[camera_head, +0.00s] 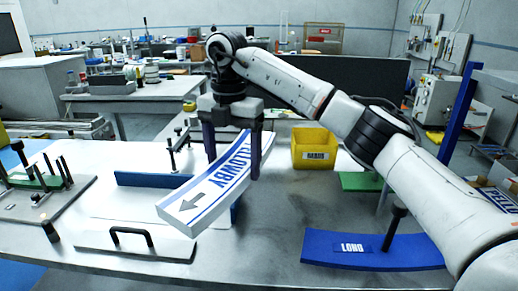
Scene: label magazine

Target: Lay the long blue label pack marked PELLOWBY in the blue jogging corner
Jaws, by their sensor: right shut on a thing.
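The long label pack (203,196), white with blue stripes, blue PELLOWBY lettering and a grey arrow, is in the middle of the head view. My right gripper (232,165) is shut on it, one finger on each long side. The pack is tilted, its arrow end towards the near left, and appears to be above the table. A low blue wall (150,180) stands behind and left of the pack, probably part of the blue jogging corner. Another blue piece shows just right of the pack; the pack hides where they meet. My left gripper is not in view.
A white plate with a black handle (133,240) lies in front. A blue base marked LONG (420,254) with a black post is at right. A yellow bin (314,150) stands behind. A fixture with dark pins (42,183) is at left. Bare table lies between pack and blue base.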

